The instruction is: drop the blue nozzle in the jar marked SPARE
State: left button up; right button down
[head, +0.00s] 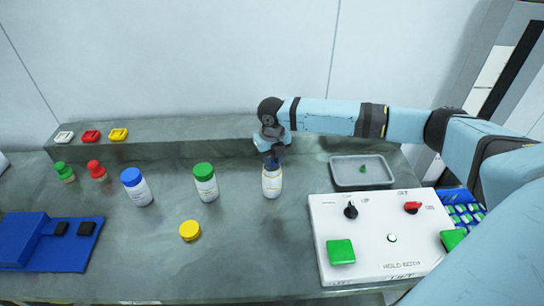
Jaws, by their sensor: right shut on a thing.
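My right gripper (271,156) points down at the mouth of a white jar (272,184) with a yellowish band. It is shut on a small dark bluish thing, which looks like the blue nozzle but is mostly hidden by the fingers. The jar stands upright without a lid. I cannot tell whether the thing is above the rim or inside it. Two other white jars stand to the left, one with a blue lid (131,177) and one with a green lid (203,170). I cannot read SPARE on any jar. My left gripper is not in view.
A yellow lid (190,231) lies on the bench. A green piece (64,171) and a red piece (97,169) stand at the left, near a blue fixture (28,238). A grey tray (345,175) and a white control box (378,238) are at the right. The front middle is clear.

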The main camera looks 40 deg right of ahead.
dwell(0.4)
jog(key=shift+c, duration=2.2)
grip_release()
notch_tip(320, 180, up, 7)
jog(key=p, duration=0.6)
jog(key=shift+r+p, duration=0.1)
jog(key=shift+p, duration=0.3)
jog(key=shift+r+p, duration=0.35)
jog(key=shift+r, duration=0.15)
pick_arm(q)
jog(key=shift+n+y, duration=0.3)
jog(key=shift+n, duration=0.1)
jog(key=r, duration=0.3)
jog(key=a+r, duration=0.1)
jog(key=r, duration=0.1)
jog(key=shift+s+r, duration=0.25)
pick_arm(e)
jog(key=shift+f, duration=0.1)
